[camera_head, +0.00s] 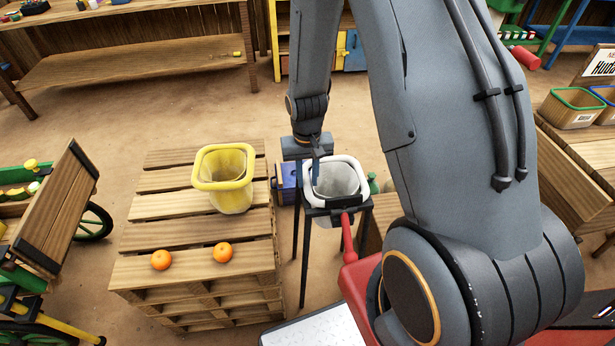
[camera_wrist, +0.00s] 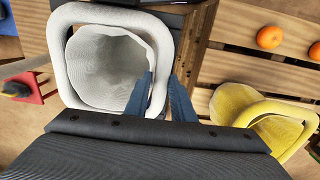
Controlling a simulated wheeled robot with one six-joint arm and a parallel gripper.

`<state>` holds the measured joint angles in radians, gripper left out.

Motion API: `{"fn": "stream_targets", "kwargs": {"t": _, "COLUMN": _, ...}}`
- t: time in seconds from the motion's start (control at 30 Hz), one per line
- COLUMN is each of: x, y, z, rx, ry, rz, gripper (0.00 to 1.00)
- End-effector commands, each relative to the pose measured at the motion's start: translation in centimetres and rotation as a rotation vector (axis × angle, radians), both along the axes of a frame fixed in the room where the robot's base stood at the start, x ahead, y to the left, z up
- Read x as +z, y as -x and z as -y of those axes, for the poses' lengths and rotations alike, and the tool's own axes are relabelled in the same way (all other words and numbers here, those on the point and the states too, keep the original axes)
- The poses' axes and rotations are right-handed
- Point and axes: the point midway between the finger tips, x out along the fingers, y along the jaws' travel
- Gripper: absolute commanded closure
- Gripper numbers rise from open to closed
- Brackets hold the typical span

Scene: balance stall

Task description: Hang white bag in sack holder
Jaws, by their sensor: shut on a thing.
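The white bag (camera_head: 339,181) has an open mouth with a thick white rim and sits upright at the black sack holder (camera_head: 304,228), a thin-legged stand right of the pallet. I cannot tell whether its rim rests fully on the holder. My gripper (camera_head: 316,172) reaches down at the bag's left side and is shut on its rim. In the wrist view, the blue fingers (camera_wrist: 165,98) pinch the right side of the white rim, and the empty inside of the bag (camera_wrist: 108,62) shows. Much of the holder is hidden under the bag.
A wooden pallet stack (camera_head: 160,208) stands to the left with a yellow bag (camera_head: 230,196) and two oranges (camera_head: 161,260) on it. A red piece (camera_head: 349,240) stands just in front of the holder. A cart (camera_head: 62,200) is at far left, a crate table (camera_head: 575,150) at right.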

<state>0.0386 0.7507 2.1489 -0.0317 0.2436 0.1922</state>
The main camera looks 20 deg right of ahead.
Motion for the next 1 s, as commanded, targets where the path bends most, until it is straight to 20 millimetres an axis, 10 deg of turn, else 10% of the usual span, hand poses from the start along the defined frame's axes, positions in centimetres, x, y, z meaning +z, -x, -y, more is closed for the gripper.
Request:
{"fn": "stream_targets", "kwargs": {"t": 0.83, "x": 0.07, "y": 0.03, "z": 0.1, "rx": 0.0, "ry": 0.0, "rz": 0.001, "gripper": 1.0}}
{"fn": "stream_targets", "kwargs": {"t": 0.87, "x": 0.07, "y": 0.03, "z": 0.1, "rx": 0.0, "ry": 0.0, "rz": 0.001, "gripper": 0.76}}
{"fn": "stream_targets", "kwargs": {"t": 1.0, "x": 0.06, "y": 0.04, "z": 0.09, "rx": 0.0, "ry": 0.0, "rz": 0.0, "gripper": 0.56}}
